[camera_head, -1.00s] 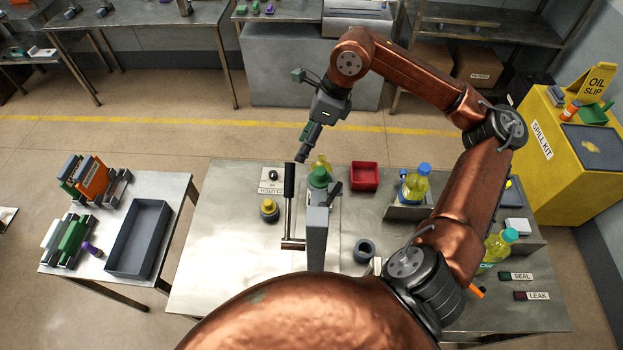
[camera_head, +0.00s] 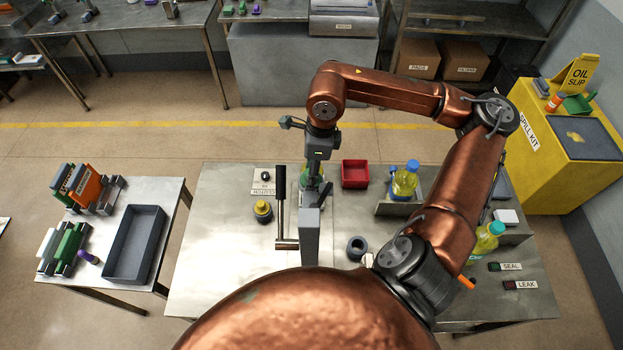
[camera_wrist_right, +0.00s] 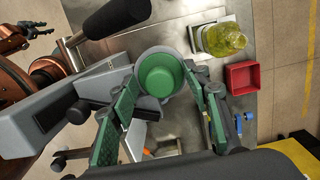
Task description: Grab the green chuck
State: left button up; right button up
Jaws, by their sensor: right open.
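The green chuck (camera_wrist_right: 160,74) is a round, hollow green cup with a grey rim, at the top of a grey stand (camera_wrist_right: 55,110) in the right wrist view. In the head view the chuck (camera_head: 309,172) shows only partly behind my right gripper (camera_head: 314,178). In the wrist view my right gripper (camera_wrist_right: 161,84) is open, with one green finger on each side of the chuck. I cannot tell whether the fingers touch it.
A black-handled crank (camera_head: 281,190) stands close left of the stand. The table's left front is clear.

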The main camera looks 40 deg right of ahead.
jog(key=shift+f, duration=0.1)
jog(key=shift+c, duration=0.3)
grip_shut()
